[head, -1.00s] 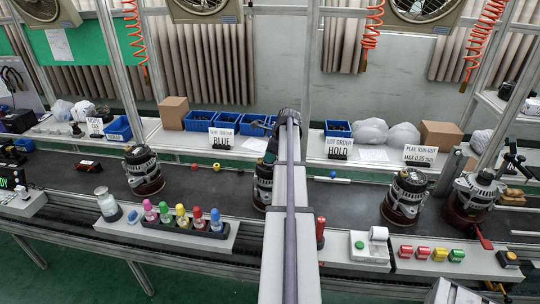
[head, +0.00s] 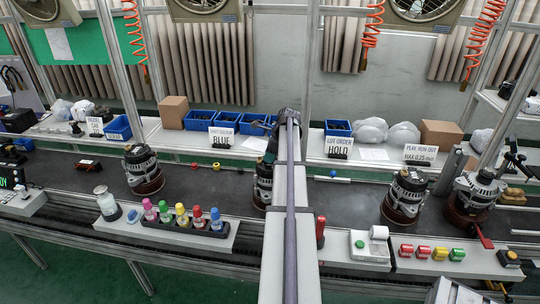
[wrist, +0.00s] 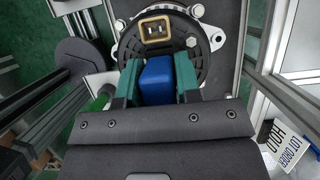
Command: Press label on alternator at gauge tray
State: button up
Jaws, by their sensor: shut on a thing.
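In the wrist view my gripper (wrist: 157,66) has its two green fingers closed on a blue block-like piece (wrist: 157,85). The piece is right at the edge of the round black end of an alternator (wrist: 187,38), which has a tan-framed connector. Whether the piece touches it I cannot tell. In the head view that alternator (head: 263,180) stands on the dark line, partly hidden behind my arm. My gripper's fingers are hidden there. Other alternators stand to the left (head: 143,170) and right (head: 405,193). I can make out no label on the alternator.
A row of coloured bottles (head: 182,220) stands at the front left. A station with coloured buttons (head: 430,253) and a fixture holding an alternator (head: 474,195) are at the right. Blue bins (head: 200,121) and signs line the back shelf. The line left of my arm has free room.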

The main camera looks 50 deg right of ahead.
dwell(0.3)
notch_tip(320, 180, up, 7)
jog(key=p, duration=0.7)
jog(key=shift+r, duration=0.1)
jog(key=shift+f, duration=0.2)
